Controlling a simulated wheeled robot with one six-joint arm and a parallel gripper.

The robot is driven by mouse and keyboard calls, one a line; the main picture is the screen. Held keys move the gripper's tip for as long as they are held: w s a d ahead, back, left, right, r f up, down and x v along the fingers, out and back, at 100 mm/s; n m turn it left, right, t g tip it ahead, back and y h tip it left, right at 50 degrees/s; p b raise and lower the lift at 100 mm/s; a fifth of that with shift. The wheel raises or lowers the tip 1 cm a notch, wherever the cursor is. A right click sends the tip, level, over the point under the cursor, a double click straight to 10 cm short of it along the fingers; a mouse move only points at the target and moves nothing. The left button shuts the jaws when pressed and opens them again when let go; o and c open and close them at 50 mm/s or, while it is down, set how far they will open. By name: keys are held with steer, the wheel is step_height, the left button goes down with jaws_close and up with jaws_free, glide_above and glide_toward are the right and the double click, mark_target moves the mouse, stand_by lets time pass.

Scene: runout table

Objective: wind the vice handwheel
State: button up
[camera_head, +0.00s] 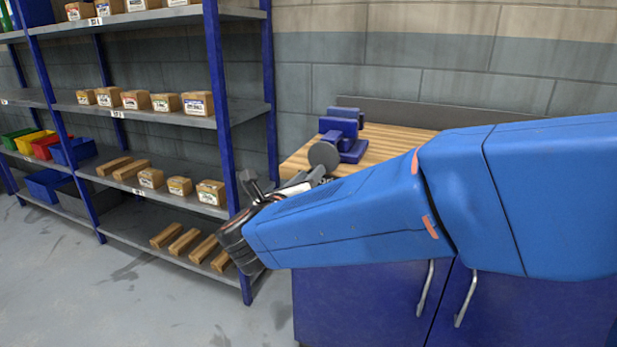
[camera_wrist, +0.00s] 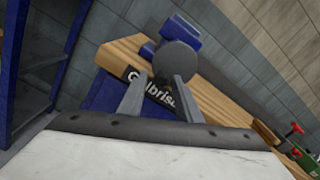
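The blue vice (camera_head: 343,132) stands on the left end of the wooden bench top (camera_head: 385,145). Its handwheel (camera_head: 323,157) is a round dark grey disc on the vice's near side. In the wrist view the handwheel (camera_wrist: 177,60) lies just beyond the fingertips, with the blue vice body (camera_wrist: 178,30) behind it. My gripper (camera_head: 283,182) is at the bench's near left corner, below and left of the handwheel in the head view. In the wrist view my gripper (camera_wrist: 159,78) has its two grey fingers apart, with nothing held between them. I cannot tell whether a fingertip touches the handwheel.
A blue-posted shelf rack (camera_head: 222,90) with cartons and bins stands close to the left of my gripper. Blue cabinet doors (camera_head: 360,300) with handles are below the bench. A lettered dark label (camera_wrist: 165,96) is on the bench's edge. Red and green items (camera_wrist: 297,140) show at right.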

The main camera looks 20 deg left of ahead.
jaws_close()
steer(key=n, duration=0.1)
steer(key=d+n, duration=0.1)
steer(key=n, duration=0.1)
steer(key=shift+f+n, duration=0.15)
steer(key=shift+n, duration=0.15)
steer(key=shift+d+n, duration=0.2)
steer(key=shift+n, duration=0.65)
steer(key=shift+d+n, duration=0.2)
steer(key=shift+n, duration=0.65)
steer(key=shift+s+d+n, duration=0.1)
steer(key=shift+d+n, duration=0.15)
steer(key=shift+n, duration=0.6)
steer(key=shift+d+n, duration=0.2)
steer(key=shift+n, duration=0.65)
